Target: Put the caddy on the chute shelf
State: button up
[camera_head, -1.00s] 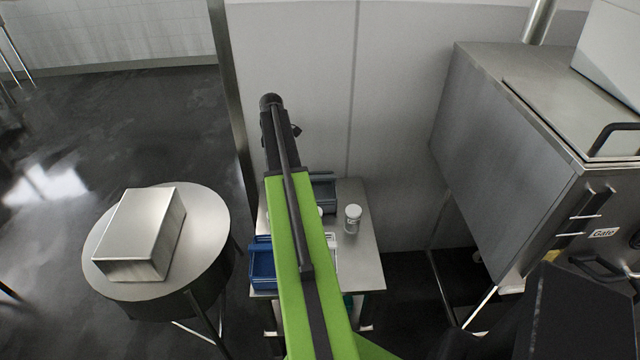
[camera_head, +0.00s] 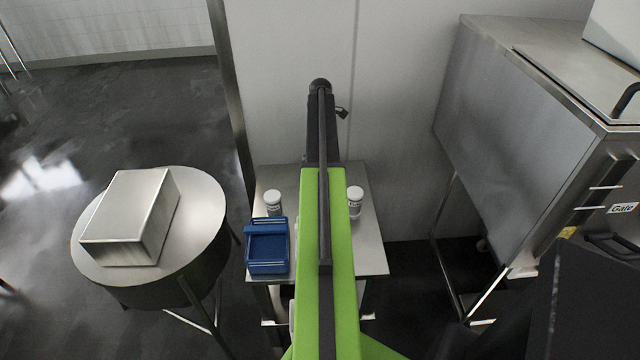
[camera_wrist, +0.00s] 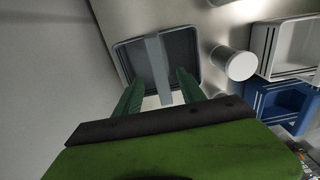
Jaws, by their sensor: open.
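A grey caddy (camera_wrist: 187,46) with a lighter bar-like handle (camera_wrist: 157,68) across its middle is at the top of the wrist view. My gripper (camera_wrist: 160,76) is open. Its green fingers reach toward the caddy, one on each side of the handle in the picture; I cannot tell whether they touch it. A blue caddy (camera_head: 268,250) stands on the small steel table (camera_head: 372,257), and it also shows in the wrist view (camera_wrist: 277,100). A white caddy (camera_wrist: 290,45) sits beside the blue one. In the head view my arm hides the grey and white caddies. I cannot pick out the chute shelf.
Two white-lidded jars (camera_head: 272,203) (camera_head: 354,203) stand on the small table. A steel box (camera_head: 130,215) rests on a round table (camera_head: 205,215) at left. A large steel machine (camera_head: 500,130) with a "Gate" label stands at right. A wall is behind the table.

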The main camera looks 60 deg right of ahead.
notch_tip(320, 180, down, 8)
jog(key=b, duration=0.6)
jog(key=shift+f+b, duration=0.2)
jog(key=shift+b, duration=0.2)
jog(key=shift+r, duration=0.2)
grip_shut()
dwell(0.6)
